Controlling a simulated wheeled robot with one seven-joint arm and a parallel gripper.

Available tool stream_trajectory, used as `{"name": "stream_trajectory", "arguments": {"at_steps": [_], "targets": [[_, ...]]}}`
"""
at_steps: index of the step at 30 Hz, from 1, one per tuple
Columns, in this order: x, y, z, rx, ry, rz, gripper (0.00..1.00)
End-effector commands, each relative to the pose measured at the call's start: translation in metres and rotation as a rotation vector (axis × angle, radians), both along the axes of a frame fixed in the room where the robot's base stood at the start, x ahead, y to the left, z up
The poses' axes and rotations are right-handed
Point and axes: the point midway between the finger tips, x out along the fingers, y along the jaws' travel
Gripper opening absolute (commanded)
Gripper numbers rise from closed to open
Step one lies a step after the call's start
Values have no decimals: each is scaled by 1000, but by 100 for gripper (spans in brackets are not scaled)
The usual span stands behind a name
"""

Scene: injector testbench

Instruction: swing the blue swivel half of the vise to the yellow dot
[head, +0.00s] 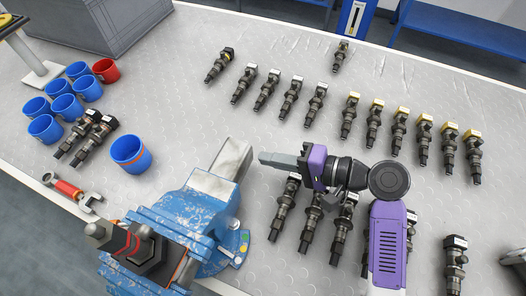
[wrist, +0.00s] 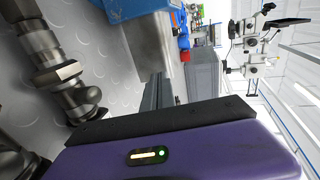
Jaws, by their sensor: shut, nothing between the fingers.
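The blue vise (head: 200,205) stands at the lower middle of the bench, with a bare grey metal bar (head: 231,160) pointing up and right. Its blue base has a small plate (head: 236,245) on the right with coloured dots, including green and yellowish ones too small to tell apart surely. My gripper (head: 264,158) is shut and empty, its fingertips just right of the grey bar. In the wrist view the shut fingers (wrist: 160,92) point towards the grey bar (wrist: 146,45) and a blue vise part (wrist: 122,8). I cannot tell whether they touch it.
Blue mugs (head: 66,106), a red mug (head: 106,70) and a red-handled tool (head: 70,190) are at the left.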

Motion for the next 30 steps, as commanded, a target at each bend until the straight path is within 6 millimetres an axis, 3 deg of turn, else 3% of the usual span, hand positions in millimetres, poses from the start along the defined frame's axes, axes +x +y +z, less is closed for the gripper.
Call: {"name": "stream_trajectory", "arguments": {"at_steps": [6, 20, 30], "targets": [[7, 17, 0, -1, 1, 0, 0], [10, 20, -1, 0, 0, 9, 0], [32, 54, 0, 0, 0, 136, 0]]}}
